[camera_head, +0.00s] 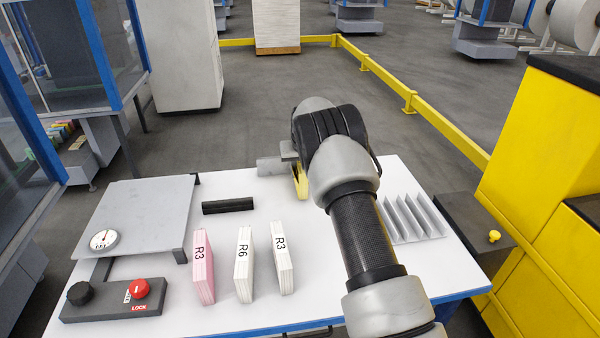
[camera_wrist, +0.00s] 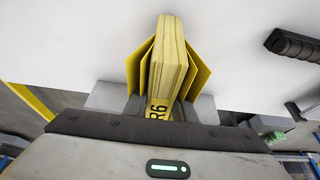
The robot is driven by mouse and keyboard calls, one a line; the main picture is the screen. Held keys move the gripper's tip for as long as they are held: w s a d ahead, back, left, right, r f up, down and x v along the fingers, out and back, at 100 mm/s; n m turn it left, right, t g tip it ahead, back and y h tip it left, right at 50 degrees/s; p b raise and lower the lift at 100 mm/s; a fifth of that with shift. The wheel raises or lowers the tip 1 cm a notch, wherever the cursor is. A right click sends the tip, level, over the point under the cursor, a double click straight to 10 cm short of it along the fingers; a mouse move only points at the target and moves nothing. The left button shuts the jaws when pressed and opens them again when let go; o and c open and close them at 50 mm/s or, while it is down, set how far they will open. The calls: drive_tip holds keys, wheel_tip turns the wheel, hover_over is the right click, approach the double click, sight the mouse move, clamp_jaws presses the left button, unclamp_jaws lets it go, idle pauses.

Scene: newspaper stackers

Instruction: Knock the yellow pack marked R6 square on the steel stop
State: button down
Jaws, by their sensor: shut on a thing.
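The yellow pack marked R6 (camera_wrist: 169,68) is upright between the fingers of my gripper (camera_wrist: 158,108) in the wrist view. A yellow panel flares out on each side of it; I cannot tell whether these are outer sheets or finger parts. In the head view, a strip of the yellow pack (camera_head: 300,183) shows beside my arm, low over the white table. My gripper (camera_head: 291,152) is mostly hidden behind my wrist there.
A pink R3 pack (camera_head: 203,268), a white R6 pack (camera_head: 244,265) and a white R3 pack (camera_head: 283,260) stand at the table's front. A black bar (camera_head: 228,206) lies behind them. A grey plate with a dial (camera_head: 145,215) is left; a finned rack (camera_head: 412,218) is right.

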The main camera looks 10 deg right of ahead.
sight(300, 162)
drive_tip(key=shift+w, duration=0.65)
drive_tip(key=shift+w+r, duration=0.2)
idle(0.8)
drive_tip(key=shift+s+f+b, duration=0.15)
drive_tip(key=shift+s+b, duration=0.4)
drive_tip(key=shift+s, duration=1.25)
drive_tip(key=shift+r+p, duration=1.55)
drive_tip(key=shift+r, duration=1.45)
